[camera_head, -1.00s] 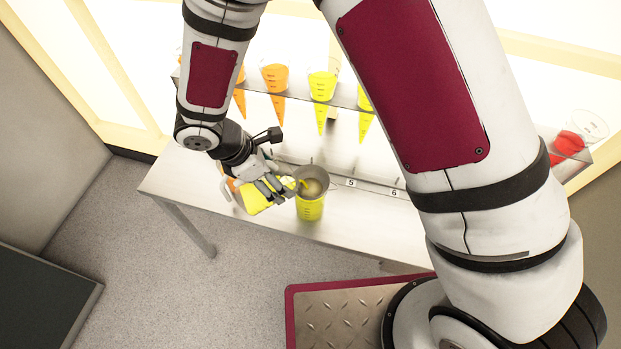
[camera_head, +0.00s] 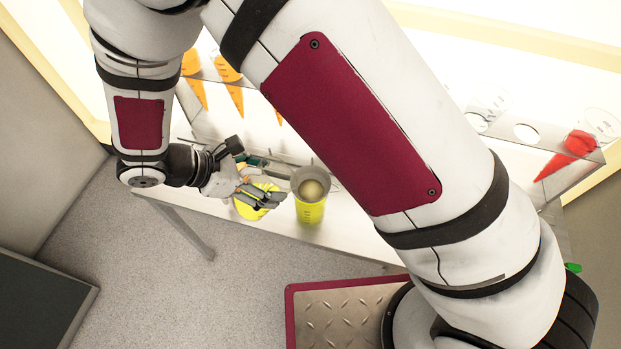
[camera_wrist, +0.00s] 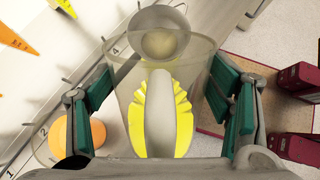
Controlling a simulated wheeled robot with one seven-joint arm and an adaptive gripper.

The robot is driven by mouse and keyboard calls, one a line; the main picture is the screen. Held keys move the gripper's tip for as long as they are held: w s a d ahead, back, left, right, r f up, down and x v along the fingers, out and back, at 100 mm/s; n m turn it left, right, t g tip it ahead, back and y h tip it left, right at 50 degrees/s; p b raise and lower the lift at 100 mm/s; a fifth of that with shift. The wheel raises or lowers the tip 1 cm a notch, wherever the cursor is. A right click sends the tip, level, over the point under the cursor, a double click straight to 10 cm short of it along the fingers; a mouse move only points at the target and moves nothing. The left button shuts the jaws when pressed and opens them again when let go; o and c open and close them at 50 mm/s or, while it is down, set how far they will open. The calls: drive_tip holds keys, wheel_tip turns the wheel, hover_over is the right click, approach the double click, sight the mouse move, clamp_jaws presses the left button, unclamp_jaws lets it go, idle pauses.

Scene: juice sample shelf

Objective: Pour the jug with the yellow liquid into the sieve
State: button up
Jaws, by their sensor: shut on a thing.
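The jug with yellow liquid (camera_head: 247,211) is left of the sieve in the head view, partly hidden by my fingers. My gripper (camera_head: 264,197) is shut on the jug. In the wrist view the clear jug (camera_wrist: 182,125) lies between the green finger pads, its pale handle in front of the yellow liquid. The grey sieve (camera_head: 311,175) sits over a vessel with yellow liquid (camera_head: 310,213), just right of my gripper and apart from it. The sieve also shows beyond the jug in the wrist view (camera_wrist: 160,17). I cannot tell the jug's exact tilt.
A shelf behind the table holds orange cones (camera_head: 236,96) at left and a red cone (camera_head: 568,155) at right. An orange round container (camera_wrist: 62,135) is near the jug in the wrist view. My arm hides much of the table.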

sight(237, 200)
drive_tip(key=shift+r, duration=0.1)
drive_tip(key=a+h+b, duration=0.1)
drive_tip(key=a+t+h+b, duration=0.1)
drive_tip(key=a+h+b, duration=0.1)
drive_tip(key=shift+s+h, duration=0.3)
drive_tip(key=shift+s, duration=0.1)
drive_tip(key=a+h+b, duration=0.1)
drive_tip(key=h+b, duration=0.1)
drive_tip(key=s+a+f+t+h+b, duration=0.1)
drive_tip(key=b, duration=0.1)
drive_tip(key=shift+a+f+t+h, duration=0.1)
drive_tip(key=shift+a+t+h, duration=0.2)
drive_tip(key=shift+a+h, duration=0.1)
drive_tip(key=shift+s+a+h+b, duration=0.2)
drive_tip(key=shift+a+h+b, duration=0.15)
drive_tip(key=shift+b, duration=0.2)
drive_tip(key=shift+s, duration=0.1)
idle(4.8)
